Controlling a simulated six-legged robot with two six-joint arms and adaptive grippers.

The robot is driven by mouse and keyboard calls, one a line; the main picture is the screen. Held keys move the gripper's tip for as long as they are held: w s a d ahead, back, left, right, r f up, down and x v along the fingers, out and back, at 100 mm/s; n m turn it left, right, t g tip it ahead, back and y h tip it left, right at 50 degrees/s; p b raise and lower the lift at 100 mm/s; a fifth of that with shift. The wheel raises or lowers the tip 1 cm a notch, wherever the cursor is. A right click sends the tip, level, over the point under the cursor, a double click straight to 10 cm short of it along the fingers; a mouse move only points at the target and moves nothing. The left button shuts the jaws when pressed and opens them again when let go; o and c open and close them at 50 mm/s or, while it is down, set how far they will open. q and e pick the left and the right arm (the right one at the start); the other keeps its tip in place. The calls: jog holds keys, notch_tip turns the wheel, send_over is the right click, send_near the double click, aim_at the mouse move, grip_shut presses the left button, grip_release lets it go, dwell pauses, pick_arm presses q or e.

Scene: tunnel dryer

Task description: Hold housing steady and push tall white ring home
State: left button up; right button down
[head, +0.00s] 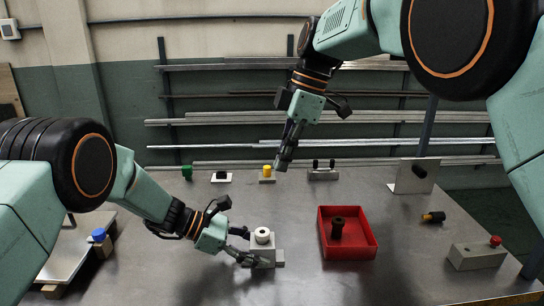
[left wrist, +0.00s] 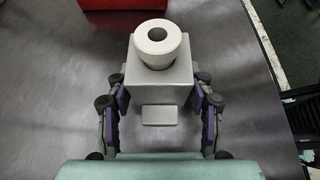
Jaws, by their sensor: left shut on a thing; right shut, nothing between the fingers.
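The housing (head: 265,252) is a light grey block standing upright on the metal table, left of the red tray. The tall white ring (head: 262,235) sits on top of it, its body standing above the block; how deep it goes is hidden. My left gripper (head: 246,248) is shut on the housing. In the left wrist view its fingers (left wrist: 160,96) press the housing (left wrist: 160,80) from both sides, with the ring (left wrist: 158,44) upright beyond them. My right gripper (head: 282,162) is shut and empty, pointing down, well above and behind the housing and apart from the ring.
The red tray (head: 349,253) holds a dark cylindrical part (head: 337,227). A grey box with a red button (head: 477,256) and a yellow-black piece (head: 433,217) lie right. Small fixtures, including a yellow-topped one (head: 267,172), line the back. Table left of the housing is partly clear.

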pick_arm(q)
jog(key=o, duration=1.2)
jog(key=shift+c, duration=0.2)
jog(key=v, duration=1.2)
jog(key=shift+f, duration=0.1)
